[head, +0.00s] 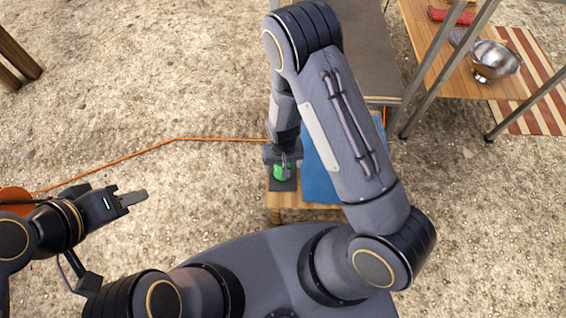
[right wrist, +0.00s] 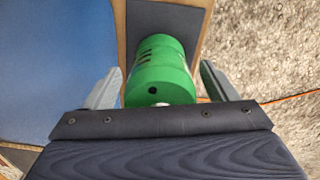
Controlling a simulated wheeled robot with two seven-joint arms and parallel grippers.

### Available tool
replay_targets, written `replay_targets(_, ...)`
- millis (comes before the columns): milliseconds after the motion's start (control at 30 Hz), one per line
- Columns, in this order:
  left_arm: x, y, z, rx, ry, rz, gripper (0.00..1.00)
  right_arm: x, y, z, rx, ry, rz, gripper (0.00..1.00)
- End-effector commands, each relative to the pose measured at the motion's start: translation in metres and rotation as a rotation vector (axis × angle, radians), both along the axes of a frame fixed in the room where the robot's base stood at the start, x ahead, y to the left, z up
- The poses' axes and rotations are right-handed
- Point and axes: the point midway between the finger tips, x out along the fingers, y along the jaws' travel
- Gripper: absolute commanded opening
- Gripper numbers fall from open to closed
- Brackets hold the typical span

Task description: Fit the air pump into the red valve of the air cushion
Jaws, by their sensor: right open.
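The green air pump (right wrist: 163,72) stands on a dark pad on a small wooden table; its green side also shows in the head view (head: 282,173). The blue air cushion (right wrist: 65,65) lies just left of the pump in the right wrist view, and partly behind my right arm in the head view (head: 318,172). Its red valve is not visible. My left gripper (head: 132,199) is away at the left, over the gravel, holding nothing I can see.
The dark pad (right wrist: 168,14) lies under the pump. An orange cable (head: 130,154) runs across the gravel to an orange reel (head: 14,200) at left. A wooden table with a metal bowl (head: 494,60) and metal poles stand at upper right. My right arm hides much.

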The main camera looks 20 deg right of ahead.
Motion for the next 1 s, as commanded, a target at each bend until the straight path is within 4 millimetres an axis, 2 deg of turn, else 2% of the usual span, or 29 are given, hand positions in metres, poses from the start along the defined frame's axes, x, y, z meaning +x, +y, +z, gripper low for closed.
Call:
replay_targets(167, 0.000, 0.000, 0.003, 0.000, 0.000, 0.000, 0.36, 0.000, 0.000, 0.006, 0.000, -0.001, 0.000, 0.79)
replay_targets(500, 0.000, 0.000, 0.024, 0.000, 0.000, 0.000, 0.36, 0.001, 0.000, 0.061, 0.001, -0.003, 0.002, 0.79)
replay_targets(600, 0.000, 0.000, 0.027, 0.000, 0.000, 0.000, 0.36, 0.000, 0.000, 0.072, 0.000, -0.001, 0.001, 0.79)
replay_targets(733, 0.000, 0.000, 0.029, 0.000, 0.000, 0.000, 0.36, 0.000, 0.000, 0.078, 0.000, -0.001, 0.000, 0.79)
replay_targets(1000, 0.000, 0.000, 0.028, 0.000, 0.000, 0.000, 0.36, 0.000, 0.000, 0.078, 0.000, 0.000, 0.000, 0.79)
